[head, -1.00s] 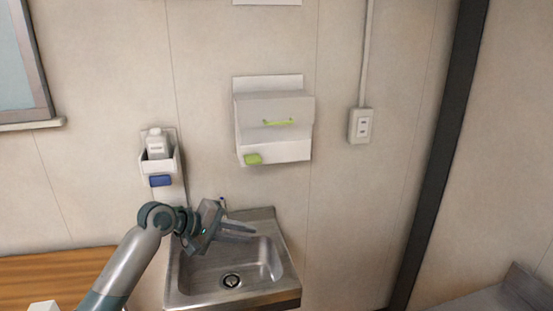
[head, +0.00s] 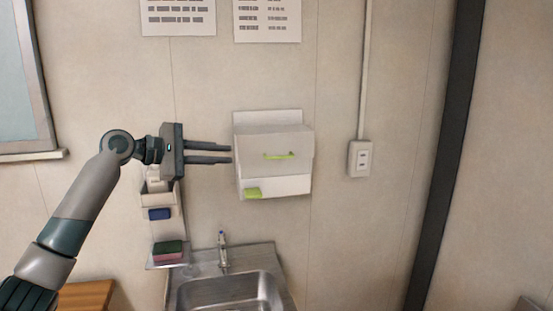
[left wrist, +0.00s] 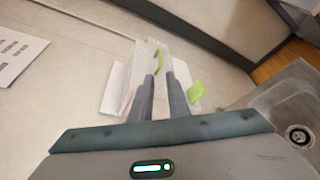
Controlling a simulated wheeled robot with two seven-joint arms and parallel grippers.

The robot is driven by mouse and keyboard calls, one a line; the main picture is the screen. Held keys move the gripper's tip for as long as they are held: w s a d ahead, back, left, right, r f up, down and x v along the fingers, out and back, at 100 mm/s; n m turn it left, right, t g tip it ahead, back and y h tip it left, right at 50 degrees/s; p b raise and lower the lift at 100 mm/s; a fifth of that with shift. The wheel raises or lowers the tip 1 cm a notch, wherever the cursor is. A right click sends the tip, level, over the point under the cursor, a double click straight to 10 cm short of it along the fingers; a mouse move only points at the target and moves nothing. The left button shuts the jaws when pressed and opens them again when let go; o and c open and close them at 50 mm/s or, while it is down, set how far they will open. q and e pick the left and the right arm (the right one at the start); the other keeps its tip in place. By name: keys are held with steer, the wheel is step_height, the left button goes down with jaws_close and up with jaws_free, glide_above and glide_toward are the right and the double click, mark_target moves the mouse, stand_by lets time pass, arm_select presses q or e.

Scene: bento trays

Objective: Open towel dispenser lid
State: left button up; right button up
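The white towel dispenser (head: 275,185) is fixed to the wall above the sink. Its pale front lid (head: 255,140) looks closed. In the left wrist view the green handle (left wrist: 158,60) shows beyond the fingertips. My right gripper is out of view.
A metal sink (head: 228,290) with a tap (head: 223,250) stands below. A bottle holder (head: 157,198) and a sponge shelf (head: 165,263) are on the wall, left of the dispenser. An outlet (head: 360,158) is to the right. The wall between outlet and dispenser is clear.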

mark_target(274, 157)
arm_select(q)
steer(key=shift+d, duration=0.1)
steer(key=p+x, duration=0.6)
steer(key=x, duration=1)
steer(key=shift+w+d+r, duration=0.1)
steer(key=shift+w+d, duration=0.1)
steer(key=shift+d, duration=0.05)
steer(key=shift+w+d+p, duration=0.2)
steer(key=shift+d+p, duration=0.05)
steer(key=shift+p, duration=0.05)
